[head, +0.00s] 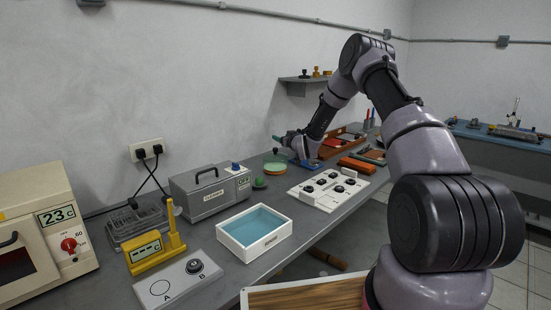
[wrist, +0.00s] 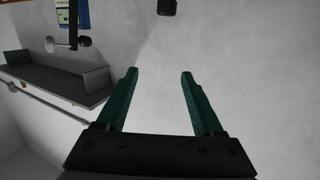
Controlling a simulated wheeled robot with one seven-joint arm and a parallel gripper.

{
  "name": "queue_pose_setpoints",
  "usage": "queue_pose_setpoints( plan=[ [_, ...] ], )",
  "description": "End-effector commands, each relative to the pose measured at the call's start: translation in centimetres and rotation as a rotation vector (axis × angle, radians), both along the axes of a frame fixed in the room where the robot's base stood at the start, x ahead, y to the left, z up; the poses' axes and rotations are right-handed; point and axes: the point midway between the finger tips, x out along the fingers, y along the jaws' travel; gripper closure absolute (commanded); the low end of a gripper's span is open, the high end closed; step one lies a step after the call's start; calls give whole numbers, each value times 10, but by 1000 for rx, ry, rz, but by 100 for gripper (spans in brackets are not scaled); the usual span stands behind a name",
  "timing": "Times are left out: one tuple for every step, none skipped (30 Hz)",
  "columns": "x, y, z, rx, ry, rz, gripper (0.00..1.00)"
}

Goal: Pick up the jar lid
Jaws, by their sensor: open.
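I cannot single out the jar lid with certainty. A round flat piece with green and orange on it (head: 275,166) lies on the bench below my gripper in the head view and may be it. My gripper (wrist: 159,74) is open, with two green fingers apart and nothing between them in the wrist view. In the head view my gripper (head: 280,139) is small and points left towards the wall, above the bench and apart from the round piece. The wrist view faces mostly bare wall and does not show the round piece.
The grey bench (head: 238,268) holds a grey cleaner box (head: 210,190), a green ball (head: 259,183), a white tray of blue liquid (head: 254,228) and a white panel with black knobs (head: 328,188). A wall shelf (head: 307,79) is above; a grey ledge (wrist: 55,80) shows in the wrist view.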

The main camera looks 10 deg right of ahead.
Motion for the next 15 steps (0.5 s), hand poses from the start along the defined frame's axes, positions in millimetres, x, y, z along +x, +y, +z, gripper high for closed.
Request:
queue_pose_setpoints(
  plan=[
    [2,1,-24,7,-20,2,31],
    [3,1,-34,10,-36,4,31],
    [4,2,-45,13,-56,5,31],
    [4,2,-53,15,-69,6,31],
    [4,3,-59,16,-79,6,31],
    [4,3,-65,17,-93,6,31],
    [4,3,-70,19,-99,6,31],
    [3,3,-73,19,-106,6,31],
    [4,3,-76,20,-113,6,31],
    [5,4,-78,21,-116,6,31],
    [7,4,-78,20,-120,7,31],
    [11,6,-79,20,-122,7,31],
    [14,6,-79,20,-123,7,31],
    [17,7,-79,20,-124,7,31],
    [21,8,-79,20,-122,6,31]
  ],
)
